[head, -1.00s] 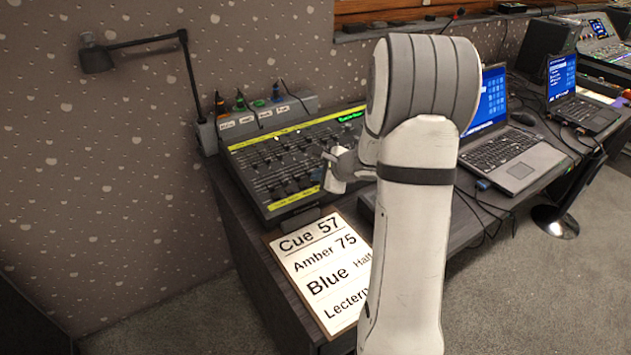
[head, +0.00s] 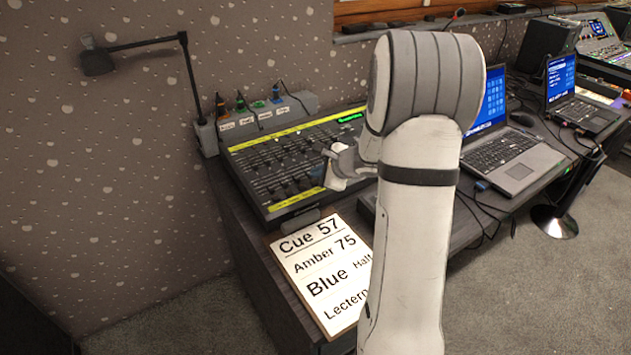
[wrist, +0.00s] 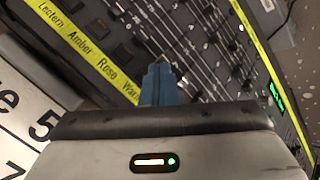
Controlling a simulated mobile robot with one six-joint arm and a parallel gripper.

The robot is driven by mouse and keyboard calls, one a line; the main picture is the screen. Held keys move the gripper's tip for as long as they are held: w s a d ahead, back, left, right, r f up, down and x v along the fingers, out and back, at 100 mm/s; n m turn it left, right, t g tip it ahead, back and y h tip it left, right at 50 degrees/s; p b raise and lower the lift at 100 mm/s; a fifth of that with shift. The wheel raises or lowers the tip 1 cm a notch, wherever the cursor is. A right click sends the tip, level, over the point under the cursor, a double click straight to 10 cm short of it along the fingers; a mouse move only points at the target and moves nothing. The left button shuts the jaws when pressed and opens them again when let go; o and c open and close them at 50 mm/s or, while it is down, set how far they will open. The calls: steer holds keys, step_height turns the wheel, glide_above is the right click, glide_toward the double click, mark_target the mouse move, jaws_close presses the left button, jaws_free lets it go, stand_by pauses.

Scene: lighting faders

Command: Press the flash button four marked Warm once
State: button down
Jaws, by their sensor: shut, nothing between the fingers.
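The lighting console (head: 262,165) lies on the desk in the head view, with rows of faders and yellow label strips. In the wrist view its yellow strip (wrist: 75,38) reads Lectern, Amber, Rose and a partly covered label starting "Wa" (wrist: 130,92). Dark square buttons (wrist: 121,51) run beside the strip. My gripper (wrist: 158,68) shows as blue fingers held together, with nothing between them. The fingertips appear over the panel just past the "Wa" label. The button at that label is hidden or too dark to make out, and contact cannot be told. The head view shows my gripper (head: 338,172) over the console's right part.
A cue sheet (head: 320,265) lies at the console's front edge. A grey box with labelled plugs (head: 265,115) stands behind the console, with a lamp arm (head: 190,90) at left. A laptop (head: 505,155) is on the desk to the right.

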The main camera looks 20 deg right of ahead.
steer(key=r+p, duration=0.1)
steer(key=r, duration=0.1)
steer(key=r+p, duration=0.2)
steer(key=r, duration=0.1)
steer(key=shift+s, duration=0.2)
stand_by(0.6)
steer(key=s+a+r+n+g+y+p, duration=0.1)
steer(key=s+a+r+n+g+p, duration=0.1)
steer(key=s+a+r+n, duration=0.4)
steer(key=s+a+r+n+g+p, duration=0.1)
steer(key=s+a+r+n+g, duration=0.15)
steer(key=s+a+n, duration=0.45)
steer(key=s+r+n+g+h+p, duration=0.2)
steer(key=s+n, duration=0.7)
steer(key=s, duration=0.8)
steer(key=r+h, duration=0.1)
steer(key=h, duration=0.1)
steer(key=shift+s+d+r+h, duration=0.15)
steer(key=shift+d+r+h, duration=0.05)
steer(key=shift+r+h, duration=0.2)
